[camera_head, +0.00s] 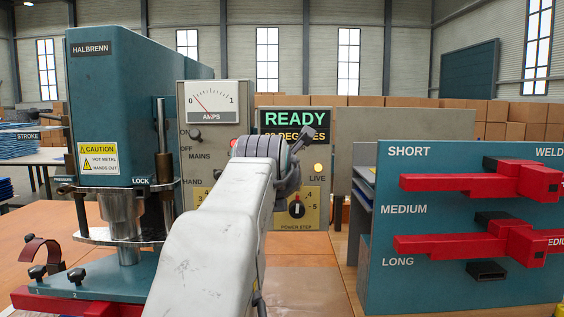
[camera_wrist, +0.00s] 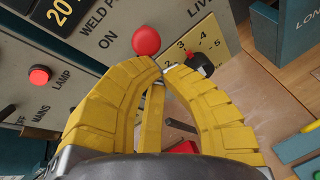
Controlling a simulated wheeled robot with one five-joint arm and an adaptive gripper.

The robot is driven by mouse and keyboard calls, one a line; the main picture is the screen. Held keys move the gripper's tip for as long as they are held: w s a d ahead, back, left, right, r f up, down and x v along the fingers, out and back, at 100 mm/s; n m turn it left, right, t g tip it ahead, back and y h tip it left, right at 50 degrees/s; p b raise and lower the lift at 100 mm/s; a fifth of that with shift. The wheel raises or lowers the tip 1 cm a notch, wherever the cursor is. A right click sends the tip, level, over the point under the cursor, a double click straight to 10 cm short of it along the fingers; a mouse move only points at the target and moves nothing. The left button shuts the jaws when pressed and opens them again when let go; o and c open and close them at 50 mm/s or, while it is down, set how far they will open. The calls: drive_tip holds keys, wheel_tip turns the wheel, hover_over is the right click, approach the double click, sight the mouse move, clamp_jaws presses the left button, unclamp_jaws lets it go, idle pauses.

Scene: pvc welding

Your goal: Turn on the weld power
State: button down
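The control panel (camera_head: 220,130) stands ahead with a mains switch (camera_head: 196,134), an amps meter (camera_head: 217,101) and a sign (camera_head: 290,121) reading READY. In the wrist view, the WELD P… ON lettering (camera_wrist: 108,40) is partly cut off; the area below it is hidden behind my fingers. A red round dome (camera_wrist: 146,40) shows just beyond my fingertips. My gripper (camera_wrist: 161,67) has its yellow fingertips together, with nothing seen held. Contact with the panel cannot be told. My arm hides the gripper and the weld power controls in the head view.
A numbered power-step knob (camera_head: 296,208) is on the panel's lower right. The teal press (camera_head: 120,115) stands left, with hot-metal warning label. A teal rack (camera_head: 470,225) with red handles stands right. A brown bench (camera_head: 300,290) lies below, its front partly clear.

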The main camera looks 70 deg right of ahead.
drive_tip(key=shift+f, duration=0.1)
drive_tip(key=shift+r, duration=0.2)
drive_tip(key=shift+r+p, duration=0.55)
drive_tip(key=shift+r, duration=0.1)
drive_tip(key=shift+f, duration=0.1)
